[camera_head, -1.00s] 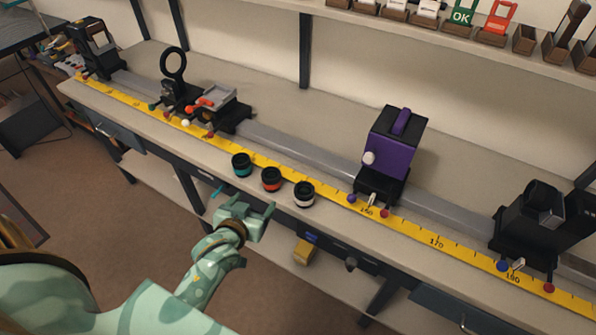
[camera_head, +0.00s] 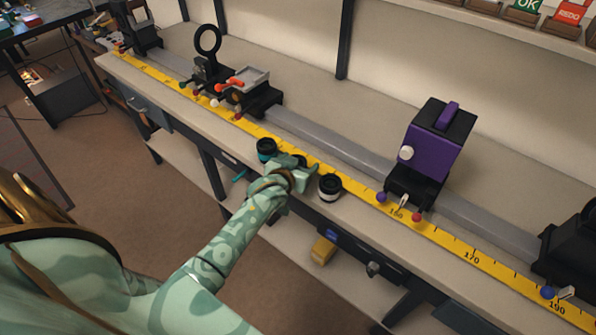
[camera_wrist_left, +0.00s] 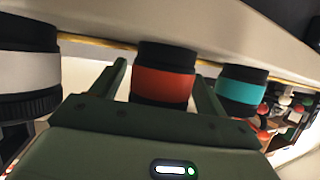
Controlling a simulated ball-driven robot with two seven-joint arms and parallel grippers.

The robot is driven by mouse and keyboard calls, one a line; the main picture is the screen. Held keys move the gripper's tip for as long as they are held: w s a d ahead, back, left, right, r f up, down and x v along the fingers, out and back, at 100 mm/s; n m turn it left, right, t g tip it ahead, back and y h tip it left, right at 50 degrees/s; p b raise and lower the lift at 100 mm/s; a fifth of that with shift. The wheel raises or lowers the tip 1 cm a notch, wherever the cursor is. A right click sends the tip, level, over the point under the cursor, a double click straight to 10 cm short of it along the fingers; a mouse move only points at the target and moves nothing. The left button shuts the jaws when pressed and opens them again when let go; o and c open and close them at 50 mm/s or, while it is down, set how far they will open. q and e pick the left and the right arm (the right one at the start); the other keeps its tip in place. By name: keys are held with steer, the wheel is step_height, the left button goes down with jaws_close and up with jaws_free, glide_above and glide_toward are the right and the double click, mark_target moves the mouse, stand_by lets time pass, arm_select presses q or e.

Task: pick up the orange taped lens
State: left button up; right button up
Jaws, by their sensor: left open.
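The orange taped lens (camera_wrist_left: 162,82) is a short black cylinder with an orange-red band, seen in the left wrist view between my left gripper's two fingers. In the head view it is mostly hidden behind my left gripper (camera_head: 297,163). My left gripper is open, with one finger on each side of the lens; I cannot tell whether either touches it. The wrist view also shows the gripper (camera_wrist_left: 162,92). A teal-banded lens (camera_head: 266,149) stands to the left and a white-banded lens (camera_head: 329,187) to the right in the head view. My right gripper is not in view.
A yellow measuring strip (camera_head: 345,181) and a grey rail (camera_head: 335,150) run along the bench behind the lenses. A purple and black unit (camera_head: 430,152) stands at the right. A ring holder (camera_head: 208,42) and a grey tray mount (camera_head: 249,80) stand farther left.

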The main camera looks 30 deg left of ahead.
arm_select(q)
steer(key=shift+w+f, duration=0.1)
steer(key=shift+w, duration=0.1)
steer(key=c, duration=1.1)
steer(key=shift+c, duration=0.2)
